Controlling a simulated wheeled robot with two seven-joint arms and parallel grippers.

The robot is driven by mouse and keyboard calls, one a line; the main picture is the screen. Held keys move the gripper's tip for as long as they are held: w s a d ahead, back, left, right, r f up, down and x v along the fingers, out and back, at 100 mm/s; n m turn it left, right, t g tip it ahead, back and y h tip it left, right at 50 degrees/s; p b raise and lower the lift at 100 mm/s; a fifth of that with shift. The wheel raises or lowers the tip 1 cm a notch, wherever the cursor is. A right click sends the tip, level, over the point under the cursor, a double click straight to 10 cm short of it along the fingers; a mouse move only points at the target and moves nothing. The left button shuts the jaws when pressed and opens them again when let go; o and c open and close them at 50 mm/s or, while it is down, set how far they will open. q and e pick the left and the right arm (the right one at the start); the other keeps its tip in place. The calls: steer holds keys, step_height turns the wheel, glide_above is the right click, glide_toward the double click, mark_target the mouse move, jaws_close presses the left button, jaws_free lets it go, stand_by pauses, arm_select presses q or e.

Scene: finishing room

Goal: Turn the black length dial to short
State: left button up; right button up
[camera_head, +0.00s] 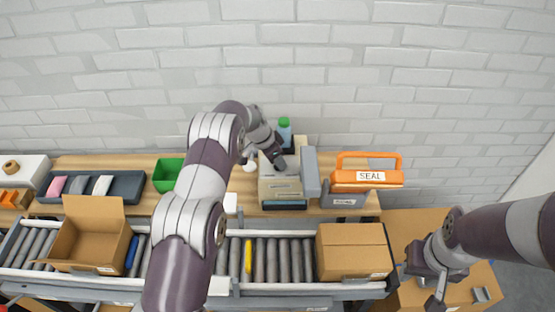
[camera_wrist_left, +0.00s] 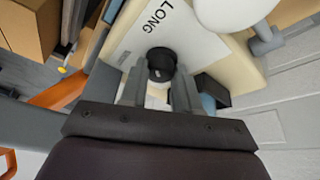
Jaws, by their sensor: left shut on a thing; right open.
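The black length dial (camera_wrist_left: 161,62) sits on a white panel of the cream machine (camera_head: 279,190). The word LONG (camera_wrist_left: 160,16) is printed beside it in the left wrist view; no SHORT label is readable. A small pale mark shows on the dial. My left gripper (camera_wrist_left: 160,88) is shut on the dial, a finger on each side. In the head view my left gripper (camera_head: 270,150) is over the machine's top and hides the dial. My right gripper (camera_head: 437,285) is open and empty at the lower right, away from the machine.
An orange SEAL device (camera_head: 366,178) stands right of the machine. A green bin (camera_head: 167,175) and a green-capped bottle (camera_head: 285,130) are on the wooden bench. A conveyor in front carries an open carton (camera_head: 100,240) and a closed carton (camera_head: 353,252). A brick wall is behind.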

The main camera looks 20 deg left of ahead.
arm_select(q)
steer(key=shift+n+t+b, duration=0.3)
steer(key=shift+n+b, duration=0.5)
steer(key=shift+n, duration=0.1)
steer(key=shift+d+n+y+b, duration=0.1)
steer(key=shift+n+y+b, duration=0.3)
steer(key=shift+n, duration=0.4)
steer(key=shift+r+n+t+y, duration=0.2)
steer(key=shift+n+t+y, duration=0.2)
steer(key=shift+n, duration=0.5)
steer(key=n, duration=0.1)
steer(key=n+y, duration=0.1)
steer(key=shift+s+d+n, duration=0.1)
steer(key=shift+d+n, duration=0.1)
steer(key=shift+n, duration=0.2)
steer(key=shift+f+n+y, duration=0.1)
steer(key=shift+n+y, duration=0.2)
steer(key=shift+n, duration=0.5)
steer(key=shift+d+f+n+y+b, duration=0.1)
steer(key=shift+n+y+b, duration=0.3)
steer(key=shift+n+b, duration=0.5)
steer(key=shift+n+y+b, duration=0.3)
steer(key=shift+n+b, duration=0.35)
steer(key=shift+n, duration=0.25)
steer(key=shift+r, duration=0.2)
